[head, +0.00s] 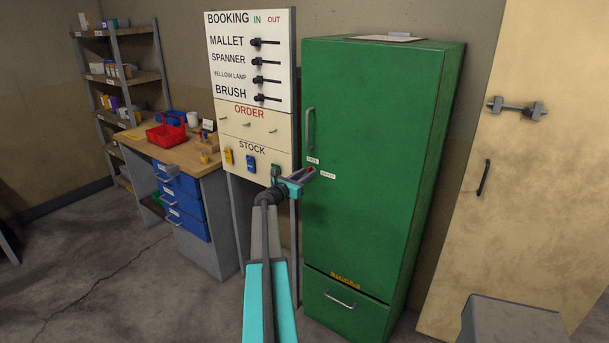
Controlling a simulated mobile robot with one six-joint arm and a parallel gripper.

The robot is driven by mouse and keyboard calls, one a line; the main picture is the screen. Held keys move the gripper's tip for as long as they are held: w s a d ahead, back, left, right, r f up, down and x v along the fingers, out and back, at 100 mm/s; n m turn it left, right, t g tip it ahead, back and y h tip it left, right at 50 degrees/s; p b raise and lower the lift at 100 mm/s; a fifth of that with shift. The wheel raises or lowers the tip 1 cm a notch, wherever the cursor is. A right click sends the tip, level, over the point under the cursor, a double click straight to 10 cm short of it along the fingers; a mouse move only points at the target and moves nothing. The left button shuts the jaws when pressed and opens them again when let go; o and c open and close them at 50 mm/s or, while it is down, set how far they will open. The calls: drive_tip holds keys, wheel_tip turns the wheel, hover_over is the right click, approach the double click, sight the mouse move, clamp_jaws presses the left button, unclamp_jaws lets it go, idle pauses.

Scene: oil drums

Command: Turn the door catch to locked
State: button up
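The tall green cabinet (375,120) stands in the middle, its door closed. Two small white labels, an upper one (313,160) and a lower one (327,175), sit on the left part of its door; their print is too small to read surely. A small red piece, apparently the door catch (310,168), shows between the labels at my fingertips. My gripper (305,174) is at the door's left edge, right at this piece. The fingers cover most of it, so its angle is unclear. I cannot tell whether the fingers are closed on it.
A booking board (250,60) with pegs stands left of the cabinet, close to my arm. A workbench (150,150) with a red basket (166,134) is farther left. A tan door (530,190) and a grey block (515,322) are at right. Floor at lower left is clear.

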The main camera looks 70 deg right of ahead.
drive_tip(key=shift+d, duration=0.35)
drive_tip(key=shift+s, duration=0.1)
